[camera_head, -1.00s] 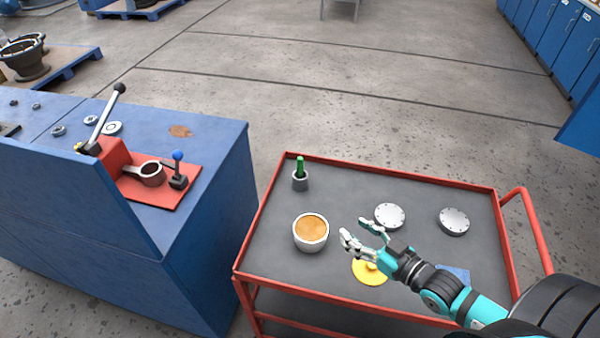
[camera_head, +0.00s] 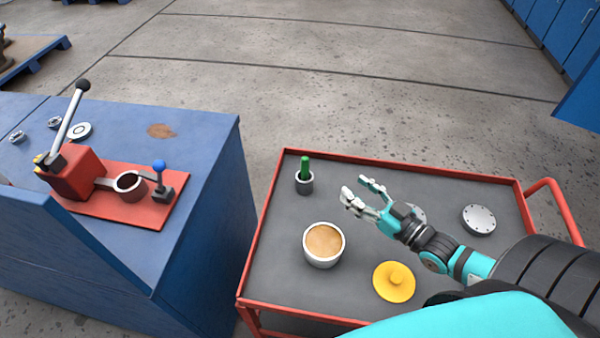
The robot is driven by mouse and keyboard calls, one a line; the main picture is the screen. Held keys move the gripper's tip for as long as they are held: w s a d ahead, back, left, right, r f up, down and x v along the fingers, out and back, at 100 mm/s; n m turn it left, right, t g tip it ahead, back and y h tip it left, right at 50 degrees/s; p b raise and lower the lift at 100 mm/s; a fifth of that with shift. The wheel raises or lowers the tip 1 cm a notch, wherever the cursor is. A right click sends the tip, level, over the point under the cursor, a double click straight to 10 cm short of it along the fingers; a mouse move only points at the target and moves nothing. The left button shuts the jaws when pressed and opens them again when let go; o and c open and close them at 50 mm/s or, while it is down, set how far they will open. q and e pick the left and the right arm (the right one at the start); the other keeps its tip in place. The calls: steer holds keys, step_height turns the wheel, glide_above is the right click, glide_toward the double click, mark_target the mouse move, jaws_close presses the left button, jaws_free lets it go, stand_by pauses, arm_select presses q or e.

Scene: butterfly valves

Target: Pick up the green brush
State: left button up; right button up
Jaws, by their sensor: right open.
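The green brush (camera_head: 305,167) stands upright in a small grey cup (camera_head: 304,184) near the back left corner of the cart. Only its green handle shows above the cup; its lower end is hidden inside. My right gripper (camera_head: 358,192) is open and empty above the cart, to the right of the brush and apart from it. Its fingers point left toward the brush. My left gripper is not in view.
The red-rimmed cart (camera_head: 262,275) also holds a white bowl of orange-brown contents (camera_head: 324,244), a yellow knobbed disc (camera_head: 394,282) and a metal disc (camera_head: 479,219); another disc is partly behind my gripper. A blue bench (camera_head: 205,230) with a red lever fixture (camera_head: 75,172) stands left.

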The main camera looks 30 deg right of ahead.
step_height(320, 180, down, 5)
steer(key=b, duration=0.4)
steer(key=p, duration=0.1)
glide_toward(308, 166)
steer(key=x, duration=0.5)
steer(key=shift+w+r, duration=0.1)
steer(key=shift+w, duration=0.05)
steer(key=p+x, duration=0.1)
steer(key=x, duration=0.4)
steer(key=shift+w+a+f, duration=0.2)
steer(key=shift+w+f, duration=0.05)
steer(key=shift+w, duration=0.2)
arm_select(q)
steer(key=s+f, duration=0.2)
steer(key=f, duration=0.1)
arm_select(e)
steer(key=shift+s, duration=0.1)
jaws_close()
